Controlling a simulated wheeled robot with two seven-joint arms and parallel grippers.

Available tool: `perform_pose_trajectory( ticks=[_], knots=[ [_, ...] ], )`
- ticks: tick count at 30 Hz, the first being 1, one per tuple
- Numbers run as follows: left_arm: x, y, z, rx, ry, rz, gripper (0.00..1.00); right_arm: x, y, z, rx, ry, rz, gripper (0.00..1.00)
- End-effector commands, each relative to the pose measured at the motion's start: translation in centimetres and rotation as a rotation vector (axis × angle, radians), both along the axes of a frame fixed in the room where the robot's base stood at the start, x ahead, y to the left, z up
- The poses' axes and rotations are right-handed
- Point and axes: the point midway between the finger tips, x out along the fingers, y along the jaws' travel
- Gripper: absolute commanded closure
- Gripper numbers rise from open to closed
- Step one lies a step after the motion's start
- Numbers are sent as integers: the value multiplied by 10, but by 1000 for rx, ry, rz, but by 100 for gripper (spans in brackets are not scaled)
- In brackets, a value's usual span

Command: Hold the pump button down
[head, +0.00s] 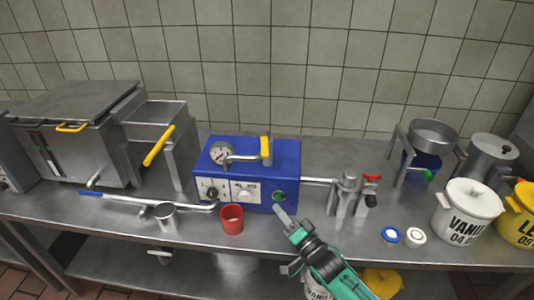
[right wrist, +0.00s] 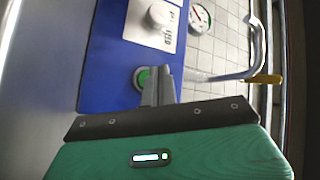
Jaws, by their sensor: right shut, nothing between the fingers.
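The blue pump box (head: 285,160) stands on the steel counter, with a gauge and knobs on its face. Its round green button (head: 279,196) is at the lower right of the front. My right gripper (head: 280,210) is shut and empty, its fingertips right at the button. In the right wrist view the closed fingers (right wrist: 160,75) point at the blue front and cover part of the green button (right wrist: 142,78). I cannot tell whether the button is pressed in. My left gripper is not in view.
A red cup (head: 232,219) stands in front of the box. A metal pipe and valve (head: 347,190) are to its right. A steel fryer (head: 75,130) is at the left. Two small lids lie on the counter.

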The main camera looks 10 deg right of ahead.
Motion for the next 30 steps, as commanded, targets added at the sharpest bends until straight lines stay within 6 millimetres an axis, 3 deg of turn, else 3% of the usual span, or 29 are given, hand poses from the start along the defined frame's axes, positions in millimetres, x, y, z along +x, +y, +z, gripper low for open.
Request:
perform_pose_trajectory(
  ticks=[12,30],
  knots=[
    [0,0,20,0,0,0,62,-36,10,1,1,2,0,100],
    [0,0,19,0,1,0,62,-38,11,0,1,0,0,100]
  ],
)
